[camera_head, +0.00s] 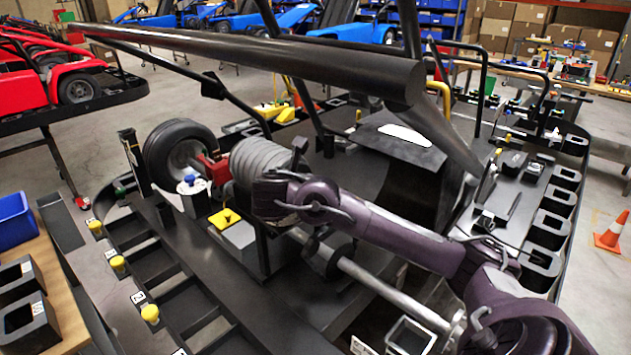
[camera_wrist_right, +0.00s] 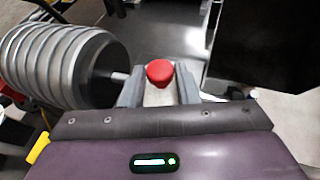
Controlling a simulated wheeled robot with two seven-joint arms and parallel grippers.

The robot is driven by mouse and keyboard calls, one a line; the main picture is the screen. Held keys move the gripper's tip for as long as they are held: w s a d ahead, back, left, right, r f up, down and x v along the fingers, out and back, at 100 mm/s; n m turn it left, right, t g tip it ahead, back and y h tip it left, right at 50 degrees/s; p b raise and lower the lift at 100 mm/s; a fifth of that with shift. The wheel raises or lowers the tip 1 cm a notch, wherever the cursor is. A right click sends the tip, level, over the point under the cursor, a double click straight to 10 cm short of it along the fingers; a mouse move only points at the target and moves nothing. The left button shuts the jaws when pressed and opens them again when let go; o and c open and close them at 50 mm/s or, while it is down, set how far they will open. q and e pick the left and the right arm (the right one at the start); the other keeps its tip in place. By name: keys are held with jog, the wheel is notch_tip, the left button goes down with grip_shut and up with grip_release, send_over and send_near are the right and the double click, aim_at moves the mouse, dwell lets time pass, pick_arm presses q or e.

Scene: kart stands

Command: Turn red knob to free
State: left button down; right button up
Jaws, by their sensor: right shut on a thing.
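The red knob (camera_wrist_right: 160,73) shows in the right wrist view with its rounded red top up, on a pale grey part between my fingers. My right gripper (camera_wrist_right: 160,94) has a grey finger on each side of it and is shut on the knob. In the head view my right arm reaches in from the lower right to the kart's rear, beside the ribbed grey cylinder (camera_head: 260,162). The knob and my fingertips cannot be made out there, hidden by my wrist. The knob's markings are not readable. My left gripper is not in view.
The ribbed cylinder (camera_wrist_right: 62,66) is close to the left of my fingers. A thick black frame tube (camera_head: 270,60) crosses above the kart. A black tyre (camera_head: 178,150) and a yellow knob (camera_head: 226,216) are nearby. Black bins (camera_head: 550,228) line the right edge.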

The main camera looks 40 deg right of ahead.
dwell(0.3)
jog(key=o, duration=0.9)
jog(key=shift+o, duration=0.2)
jog(key=v, duration=0.4)
jog(key=shift+s+a+b, duration=0.1)
jog(key=shift+a+b, duration=0.2)
jog(key=shift+b, duration=0.05)
jog(key=a+r+p, duration=0.1)
jog(key=p, duration=0.1)
jog(key=a+r+p, duration=0.1)
jog(key=p, duration=0.1)
jog(key=shift+s, duration=0.4)
jog(key=shift+s+a+f+p, duration=0.1)
jog(key=shift+s+a+p, duration=0.1)
jog(key=shift+p, duration=0.25)
jog(key=shift+a+f, duration=0.1)
jog(key=shift+f, duration=0.05)
